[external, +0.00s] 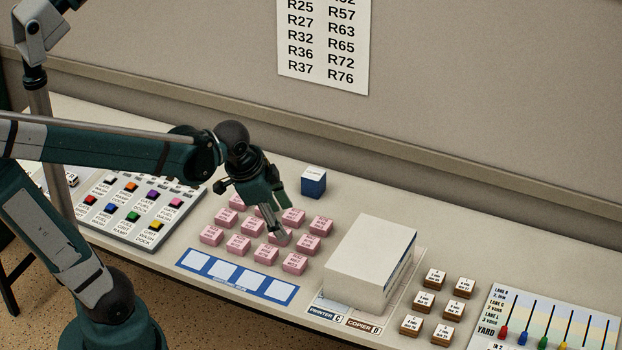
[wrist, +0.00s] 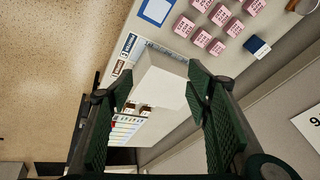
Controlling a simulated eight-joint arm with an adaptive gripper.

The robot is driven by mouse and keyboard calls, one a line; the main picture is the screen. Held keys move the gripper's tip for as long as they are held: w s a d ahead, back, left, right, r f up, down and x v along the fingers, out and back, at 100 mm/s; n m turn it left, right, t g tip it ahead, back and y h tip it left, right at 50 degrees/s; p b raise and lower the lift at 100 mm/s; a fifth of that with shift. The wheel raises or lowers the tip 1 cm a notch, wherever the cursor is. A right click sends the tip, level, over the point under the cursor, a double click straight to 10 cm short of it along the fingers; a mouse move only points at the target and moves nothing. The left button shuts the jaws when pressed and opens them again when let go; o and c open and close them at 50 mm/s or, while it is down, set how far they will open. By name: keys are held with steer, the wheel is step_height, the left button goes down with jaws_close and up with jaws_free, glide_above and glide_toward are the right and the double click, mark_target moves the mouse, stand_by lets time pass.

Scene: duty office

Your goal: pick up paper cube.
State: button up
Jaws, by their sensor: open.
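A small blue cube with a white, lettered top (external: 314,186) stands at the back of the desk. Its lettering is too small to read. It also shows at the upper right of the wrist view (wrist: 255,48). A larger white block (external: 367,260) with a blue-marked side lies to its front right; in the wrist view the white block (wrist: 160,82) appears between my fingers. I cannot tell from markings which is the paper cube. My gripper (external: 279,218) is open and empty, above the pink blocks, left of the white block and front left of the blue cube.
Several pink blocks (external: 267,254) stand in rows beneath my gripper. A blue-framed strip (external: 237,275) lies in front. A button panel (external: 130,212) is at left; brown-based blocks (external: 422,301) and a yard board (external: 550,318) are at right. A wall rises behind the desk.

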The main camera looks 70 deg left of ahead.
steer(key=a+f+m+g, duration=0.3)
steer(key=a+f, duration=0.6)
steer(key=a, duration=0.5)
steer(key=m+g+h+b, duration=0.1)
steer(key=m+b, duration=0.1)
steer(key=m, duration=0.1)
glide_above(238, 241)
steer(key=f, duration=0.9)
steer(key=shift+w+d+f, duration=0.25)
steer(key=shift+w, duration=0.1)
steer(key=shift+s+a+f, duration=0.2)
steer(key=shift+a+f, duration=0.05)
steer(key=shift+f, duration=0.05)
steer(key=shift+f, duration=1.3)
steer(key=shift+s+f+b, duration=0.1)
steer(key=shift+f+b, duration=0.45)
steer(key=shift+f, duration=2.05)
steer(key=shift+c, duration=0.6)
